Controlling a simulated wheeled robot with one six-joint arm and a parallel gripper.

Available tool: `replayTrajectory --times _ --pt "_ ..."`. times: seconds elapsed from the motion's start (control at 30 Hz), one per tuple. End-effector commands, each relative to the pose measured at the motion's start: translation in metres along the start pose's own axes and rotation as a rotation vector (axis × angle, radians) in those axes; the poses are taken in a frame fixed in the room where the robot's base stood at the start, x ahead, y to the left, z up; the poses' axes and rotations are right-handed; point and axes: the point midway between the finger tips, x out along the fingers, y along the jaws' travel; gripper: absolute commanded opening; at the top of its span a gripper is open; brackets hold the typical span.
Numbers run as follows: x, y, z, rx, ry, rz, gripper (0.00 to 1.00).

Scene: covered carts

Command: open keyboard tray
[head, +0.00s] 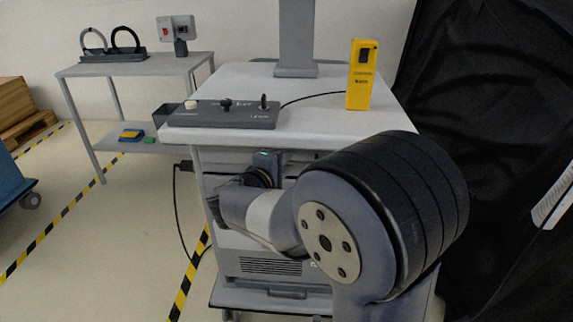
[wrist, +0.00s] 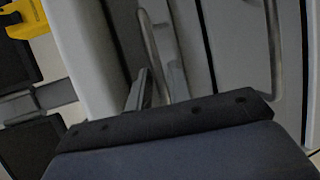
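The cart (head: 300,88) stands in front of me. The keyboard tray front (head: 222,160) shows as a pale band under its top, partly hidden by my arm. In the wrist view, a thin curved metal handle (wrist: 152,38) stands out from a pale front panel. My gripper (wrist: 159,72) is at this handle, its two fingers apart. The bar runs down between the fingers; contact is not clear. In the head view the fingers are hidden behind my arm and the wrist.
A second handle (wrist: 273,50) is at the right in the wrist view. A control panel (head: 222,114) and a yellow control box (head: 361,75) stand on the cart top. A side table (head: 135,66) is at the left, a black curtain (head: 480,90) at the right.

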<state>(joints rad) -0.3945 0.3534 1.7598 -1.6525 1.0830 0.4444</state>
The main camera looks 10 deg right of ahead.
Motion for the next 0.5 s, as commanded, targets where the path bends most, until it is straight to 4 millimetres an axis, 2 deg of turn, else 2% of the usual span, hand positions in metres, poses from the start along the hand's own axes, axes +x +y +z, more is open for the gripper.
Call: replayTrajectory --times 0.13,0.4,0.5 --pt "0.0089 -0.0001 0.0004 0.0 0.0 0.0 0.19" --pt "0.0098 0.0001 0.0002 -0.001 0.001 0.0 0.19" --pt "0.0097 0.0001 0.0002 0.0 0.001 0.0 0.12"
